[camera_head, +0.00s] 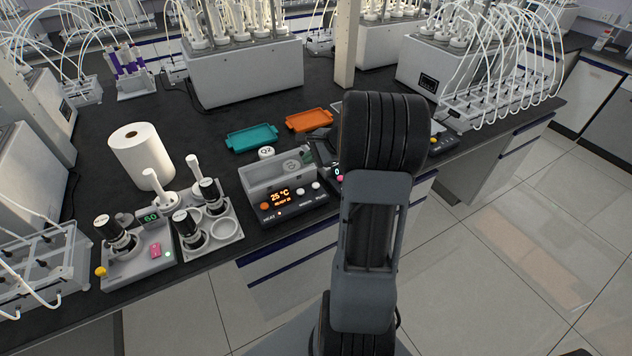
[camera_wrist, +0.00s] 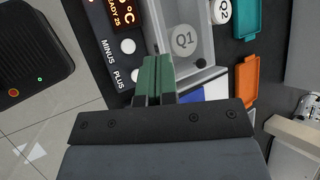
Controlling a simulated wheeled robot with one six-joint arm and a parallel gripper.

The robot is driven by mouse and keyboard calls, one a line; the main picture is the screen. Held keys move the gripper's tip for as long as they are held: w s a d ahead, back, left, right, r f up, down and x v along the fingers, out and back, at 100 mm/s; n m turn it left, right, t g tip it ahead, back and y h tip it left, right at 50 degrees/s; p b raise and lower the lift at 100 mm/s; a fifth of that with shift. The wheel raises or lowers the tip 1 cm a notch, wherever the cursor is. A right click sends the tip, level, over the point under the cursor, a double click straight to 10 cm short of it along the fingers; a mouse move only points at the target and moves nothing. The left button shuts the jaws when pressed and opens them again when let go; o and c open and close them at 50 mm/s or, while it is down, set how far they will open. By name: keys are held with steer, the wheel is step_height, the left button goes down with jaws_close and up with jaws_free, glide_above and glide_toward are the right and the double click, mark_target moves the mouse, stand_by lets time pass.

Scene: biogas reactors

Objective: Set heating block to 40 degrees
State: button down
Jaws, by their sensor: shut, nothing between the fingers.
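The heating block (camera_head: 275,178) stands near the bench's front edge in the head view. Its lit display (camera_head: 280,194) reads 25 °C with "READY 25" below. The wrist view shows part of the display (camera_wrist: 127,12), the white MINUS button (camera_wrist: 128,46) and the white PLUS button (camera_wrist: 136,75). My gripper (camera_wrist: 153,62) is shut and empty, its green fingertips together just right of the PLUS button in the wrist view, over the block's edge. Whether they touch it, I cannot tell.
A lid marked Q1 (camera_wrist: 184,39) shows inside the block's well. A Q2 cap (camera_head: 266,152) stands behind the block, with teal (camera_head: 252,137) and orange (camera_head: 308,120) trays beyond. A stirrer unit and bottle rack (camera_head: 213,228) stand to the left. My arm covers devices on the right.

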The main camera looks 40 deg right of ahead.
mark_target(316, 186)
steer(key=d, duration=0.1)
steer(key=d+m, duration=0.1)
steer(key=shift+w+d+f+t, duration=0.2)
steer(key=shift+d+f+t, duration=0.1)
steer(key=shift+f+t, duration=0.1)
step_height(316, 186, down, 9)
steer(key=b, duration=0.6)
steer(key=shift+r+b, duration=0.1)
steer(key=shift+b, duration=0.2)
stand_by(1.8)
steer(key=shift+f+b, duration=0.4)
steer(key=shift+f+b, duration=0.8)
steer(key=shift+f, duration=0.1)
stand_by(0.9)
steer(key=shift+r, duration=0.1)
stand_by(0.3)
steer(key=shift+r+p, duration=0.95)
steer(key=shift+r, duration=0.3)
